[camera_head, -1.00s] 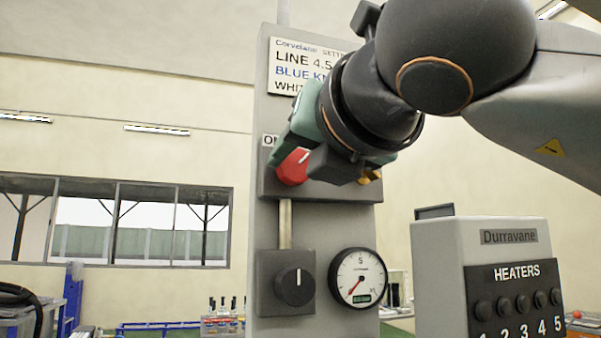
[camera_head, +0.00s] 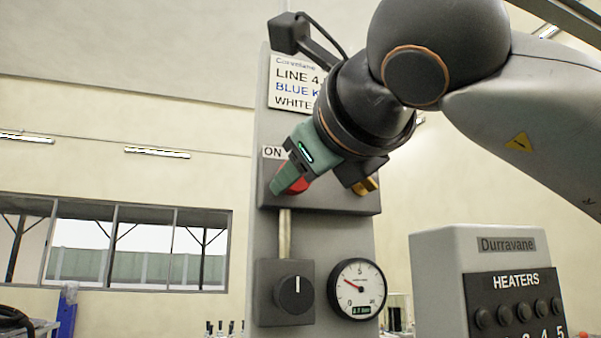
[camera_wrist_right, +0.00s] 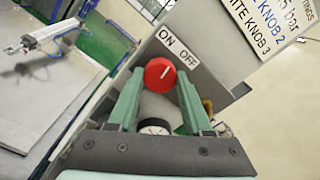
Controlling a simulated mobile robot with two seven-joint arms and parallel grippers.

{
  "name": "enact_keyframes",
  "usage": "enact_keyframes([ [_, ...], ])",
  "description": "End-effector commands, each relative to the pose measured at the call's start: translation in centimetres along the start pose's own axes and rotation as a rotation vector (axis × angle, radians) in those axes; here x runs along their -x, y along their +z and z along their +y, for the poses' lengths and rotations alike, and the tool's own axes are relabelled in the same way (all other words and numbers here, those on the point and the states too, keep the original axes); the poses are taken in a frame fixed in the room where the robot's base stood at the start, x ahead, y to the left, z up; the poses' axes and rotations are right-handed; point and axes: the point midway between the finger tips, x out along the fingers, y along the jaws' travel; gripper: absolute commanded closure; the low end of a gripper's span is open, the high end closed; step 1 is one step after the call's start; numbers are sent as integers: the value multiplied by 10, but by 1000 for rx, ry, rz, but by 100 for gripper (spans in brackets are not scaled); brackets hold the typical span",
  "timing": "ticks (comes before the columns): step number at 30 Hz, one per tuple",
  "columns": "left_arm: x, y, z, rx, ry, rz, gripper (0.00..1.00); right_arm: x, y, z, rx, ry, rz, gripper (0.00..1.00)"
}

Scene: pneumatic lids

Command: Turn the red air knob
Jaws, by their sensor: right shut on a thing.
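The red air knob (camera_head: 304,184) sits on the grey control box (camera_head: 345,202) and is partly hidden by my right gripper (camera_head: 285,184) in the head view. In the right wrist view the red knob (camera_wrist_right: 159,75) lies between the two green fingers of my right gripper (camera_wrist_right: 160,84), which are shut on it. A white mark on the knob points up and slightly right there, toward the ON label (camera_wrist_right: 166,38) and OFF label (camera_wrist_right: 188,60) side. The round gauge (camera_head: 358,289) below has its red needle pointing left and slightly up. My left gripper is not in view.
A black knob (camera_head: 294,291) with a white mark is left of the gauge. A yellow part (camera_head: 365,187) is right of the red knob, close to my gripper. A settings sign (camera_head: 297,88) is above. A grey heaters box (camera_head: 440,262) stands at the right.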

Motion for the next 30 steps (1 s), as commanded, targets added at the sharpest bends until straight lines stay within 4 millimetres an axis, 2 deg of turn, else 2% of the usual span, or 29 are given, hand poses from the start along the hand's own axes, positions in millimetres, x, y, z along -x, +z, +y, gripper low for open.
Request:
enact_keyframes([
  [15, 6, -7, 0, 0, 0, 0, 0, 0, 0, 0, 444, 1, 2, 100],
  [21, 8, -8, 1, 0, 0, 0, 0, 0, 0, 0, 551, 1, 2, 100],
  [30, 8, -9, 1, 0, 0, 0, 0, 0, -1, 0, 624, 1, 1, 100],
])
